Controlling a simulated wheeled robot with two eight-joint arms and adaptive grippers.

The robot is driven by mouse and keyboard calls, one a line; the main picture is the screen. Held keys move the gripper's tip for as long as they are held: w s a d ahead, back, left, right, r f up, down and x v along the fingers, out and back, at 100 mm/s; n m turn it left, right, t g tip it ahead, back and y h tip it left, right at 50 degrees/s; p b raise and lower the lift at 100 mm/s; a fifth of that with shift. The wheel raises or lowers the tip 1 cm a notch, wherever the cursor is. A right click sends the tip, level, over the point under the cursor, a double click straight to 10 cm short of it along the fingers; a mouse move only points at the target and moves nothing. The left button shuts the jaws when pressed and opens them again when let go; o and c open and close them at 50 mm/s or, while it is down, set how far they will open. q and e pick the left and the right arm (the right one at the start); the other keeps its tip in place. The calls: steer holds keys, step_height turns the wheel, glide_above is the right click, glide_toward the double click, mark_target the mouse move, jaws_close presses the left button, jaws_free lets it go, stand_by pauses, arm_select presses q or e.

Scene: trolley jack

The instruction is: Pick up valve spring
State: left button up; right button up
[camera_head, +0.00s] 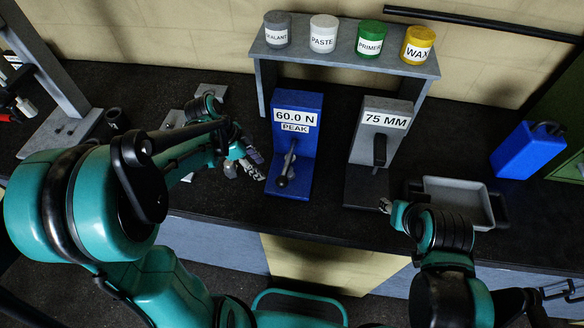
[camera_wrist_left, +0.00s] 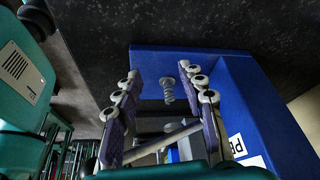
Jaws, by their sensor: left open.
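The valve spring, a small grey coil (camera_wrist_left: 168,90), shows in the left wrist view against the blue force tester (camera_wrist_left: 215,85). I cannot make it out in the head view. My left gripper (camera_wrist_left: 160,78) is open, with one finger on each side of the spring in that picture; no contact shows. In the head view my left gripper (camera_head: 247,163) is just left of the blue tester (camera_head: 310,150), which reads 60.0 N PEAK. My right gripper (camera_head: 386,206) is low in front of the grey 75 MM gauge; whether it is open or shut does not show.
The grey 75 MM gauge (camera_head: 366,150) stands right of the tester. A grey tray (camera_head: 480,217) is further right, with a blue can (camera_head: 525,152) behind it. A shelf (camera_head: 345,62) with several labelled jars is at the back. A grey press stand (camera_head: 60,135) is left.

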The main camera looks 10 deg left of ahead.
mark_target(290, 170)
arm_select(q)
steer(key=d, duration=0.1)
steer(key=w+d, duration=0.1)
steer(key=d, duration=0.1)
steer(key=w+d, duration=0.1)
steer(key=d, duration=0.1)
steer(key=shift+d, duration=0.15)
steer(key=shift+w+d, duration=0.2)
steer(key=shift+d, duration=0.65)
steer(key=b+x, duration=0.1)
steer(key=x, duration=0.4)
steer(key=shift+w+d+b, duration=0.1)
steer(key=shift+b, duration=0.3)
jaws_close()
